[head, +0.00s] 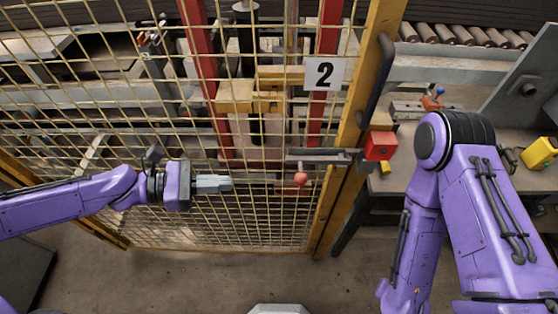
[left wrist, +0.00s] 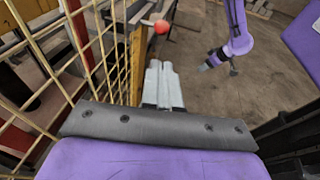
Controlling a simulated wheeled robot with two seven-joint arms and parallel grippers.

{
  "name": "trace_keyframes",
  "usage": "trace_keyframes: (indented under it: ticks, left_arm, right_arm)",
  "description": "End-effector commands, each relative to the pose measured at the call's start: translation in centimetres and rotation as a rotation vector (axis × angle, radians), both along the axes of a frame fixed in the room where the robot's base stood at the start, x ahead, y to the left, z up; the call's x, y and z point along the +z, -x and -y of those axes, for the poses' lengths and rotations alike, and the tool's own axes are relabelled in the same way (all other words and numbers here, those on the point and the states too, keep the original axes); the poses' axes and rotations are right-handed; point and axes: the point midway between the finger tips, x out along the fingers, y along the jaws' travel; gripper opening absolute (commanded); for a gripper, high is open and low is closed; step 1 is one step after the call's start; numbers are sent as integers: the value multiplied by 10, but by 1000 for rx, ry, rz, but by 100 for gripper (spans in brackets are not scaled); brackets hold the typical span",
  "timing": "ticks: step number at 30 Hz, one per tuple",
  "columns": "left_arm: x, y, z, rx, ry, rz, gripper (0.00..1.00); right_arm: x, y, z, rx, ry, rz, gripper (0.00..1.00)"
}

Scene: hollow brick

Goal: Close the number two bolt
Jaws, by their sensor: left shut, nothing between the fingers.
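The number 2 sign (head: 325,74) hangs on a yellow mesh gate at its right side. Below it, the grey bolt (head: 325,157) lies level across the gate's edge, with a red ball knob (head: 300,179) hanging from it. The knob also shows in the left wrist view (left wrist: 161,27), just beyond my fingertips. My left gripper (head: 230,184) is shut and empty, pointing right, in front of the mesh and left of the knob, apart from it. My right gripper (left wrist: 206,66) shows small in the left wrist view; its fingers are too small to read.
A red box (head: 380,146) sits on the yellow post (head: 357,120) at the bolt's right end, below a black handle (head: 380,78). The yellow mesh (head: 215,225) runs along the left gripper's far side. Open floor (head: 200,275) lies in front.

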Motion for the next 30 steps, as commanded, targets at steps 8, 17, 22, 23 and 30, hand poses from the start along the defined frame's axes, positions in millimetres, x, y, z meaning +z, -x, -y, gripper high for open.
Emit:
trace_keyframes:
  ticks: [8, 17, 22, 23, 30]
  left_arm:
    - [-9, -4, 31, -10, 19, -3, 0]
    - [-18, -16, 91, -10, 18, -5, 0]
    - [-21, -21, 118, -8, 20, -3, 0]
    - [-21, -22, 121, -8, 19, -3, 0]
    - [-22, -26, 134, -5, 18, 1, 0]
  right_arm:
    - [-28, 0, 0, 0, 0, 0, 43]
    - [-46, 0, 0, 0, 0, 0, 43]
    - [-46, 0, 0, 0, 0, 0, 43]
    - [-46, 0, 0, 0, 0, 0, 43]
    - [-45, 0, 0, 0, 0, 0, 43]
